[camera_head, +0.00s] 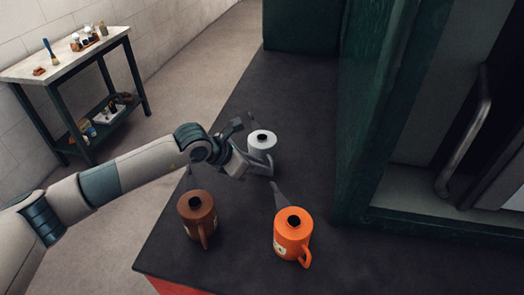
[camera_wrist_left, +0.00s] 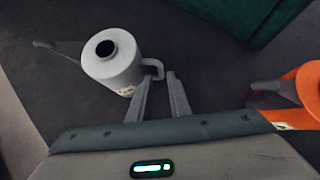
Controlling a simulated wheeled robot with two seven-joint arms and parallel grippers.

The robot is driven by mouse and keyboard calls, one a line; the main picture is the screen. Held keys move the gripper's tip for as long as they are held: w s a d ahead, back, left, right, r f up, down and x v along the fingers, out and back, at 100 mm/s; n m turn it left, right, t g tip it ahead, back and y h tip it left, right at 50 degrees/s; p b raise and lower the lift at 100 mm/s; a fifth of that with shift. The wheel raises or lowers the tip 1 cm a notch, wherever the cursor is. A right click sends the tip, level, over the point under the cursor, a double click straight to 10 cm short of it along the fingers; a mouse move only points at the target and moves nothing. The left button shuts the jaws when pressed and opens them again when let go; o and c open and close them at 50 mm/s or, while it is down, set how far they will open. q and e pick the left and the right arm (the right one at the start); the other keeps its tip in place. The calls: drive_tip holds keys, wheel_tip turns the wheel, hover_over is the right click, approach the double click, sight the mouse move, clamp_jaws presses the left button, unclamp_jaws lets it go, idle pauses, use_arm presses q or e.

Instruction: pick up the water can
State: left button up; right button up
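A white can (camera_head: 262,141) with a dark round opening stands upright on the dark surface; in the left wrist view (camera_wrist_left: 112,66) its spout points left and its handle right. An orange can (camera_head: 292,233) and a brown can (camera_head: 197,214) stand nearer. The labels are too small to read, so I cannot tell which holds water. My left gripper (camera_head: 262,164) is open beside the white can's handle. In the left wrist view its fingertips (camera_wrist_left: 159,77) are apart, with the handle at the gap between them; I cannot tell if they touch it. My right gripper is out of view.
The dark surface (camera_head: 305,110) is bare behind the white can. A green wall (camera_head: 358,140) with a metal handle (camera_head: 465,145) beyond it bounds the right side. A workbench (camera_head: 65,62) with small items stands far left. The orange can's spout lies close to my left gripper.

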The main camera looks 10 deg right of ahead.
use_arm(q)
drive_tip(key=p+x, duration=0.1)
drive_tip(key=x, duration=0.2)
drive_tip(key=shift+s+d+r+p, duration=0.1)
drive_tip(key=shift+d+r+p, duration=0.05)
drive_tip(key=shift+p, duration=0.15)
drive_tip(key=shift+d+f, duration=0.3)
drive_tip(key=shift+f, duration=0.2)
drive_tip(key=shift+r, duration=0.1)
clamp_jaws()
